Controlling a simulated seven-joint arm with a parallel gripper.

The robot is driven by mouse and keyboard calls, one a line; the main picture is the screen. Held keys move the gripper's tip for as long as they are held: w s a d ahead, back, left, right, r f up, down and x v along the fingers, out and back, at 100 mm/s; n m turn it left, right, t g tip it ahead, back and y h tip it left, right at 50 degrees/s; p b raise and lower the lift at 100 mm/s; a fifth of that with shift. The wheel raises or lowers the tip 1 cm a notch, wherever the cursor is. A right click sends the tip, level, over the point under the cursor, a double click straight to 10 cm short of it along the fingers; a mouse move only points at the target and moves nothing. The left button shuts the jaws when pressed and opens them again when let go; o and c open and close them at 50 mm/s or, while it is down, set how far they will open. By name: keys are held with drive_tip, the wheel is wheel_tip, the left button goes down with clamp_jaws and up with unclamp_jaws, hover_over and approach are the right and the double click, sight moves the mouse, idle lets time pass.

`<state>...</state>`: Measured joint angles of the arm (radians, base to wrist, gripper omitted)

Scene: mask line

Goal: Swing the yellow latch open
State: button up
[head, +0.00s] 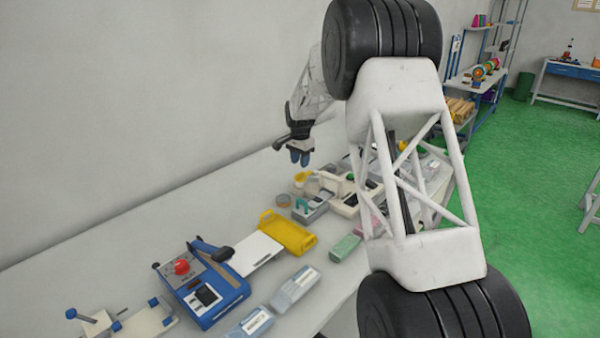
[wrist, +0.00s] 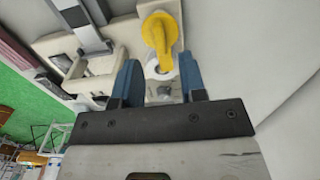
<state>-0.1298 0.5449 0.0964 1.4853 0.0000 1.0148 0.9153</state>
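The yellow latch (wrist: 160,35) shows at the top centre of the wrist view, on a cream housing (wrist: 118,38). It has a rounded head and a short arm pointing down toward a round white fitting (wrist: 160,70). My gripper (wrist: 160,78) has its two blue fingers apart, with nothing held between them. The latch lies beyond the fingertips, roughly in line with the gap, and no contact is visible. In the head view my gripper (head: 300,158) hangs above the far part of the table, over a small yellow part (head: 302,178) that may be the latch.
My own arm blocks the right middle of the head view. A blue machine with a red knob (head: 182,267), a yellow tray (head: 287,233), a white plate (head: 256,250) and grey boxes (head: 296,288) stand along the table (head: 75,262). A wall (head: 120,90) runs behind it.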

sight(300, 173)
drive_tip(key=shift+f, duration=2.45)
clamp_jaws()
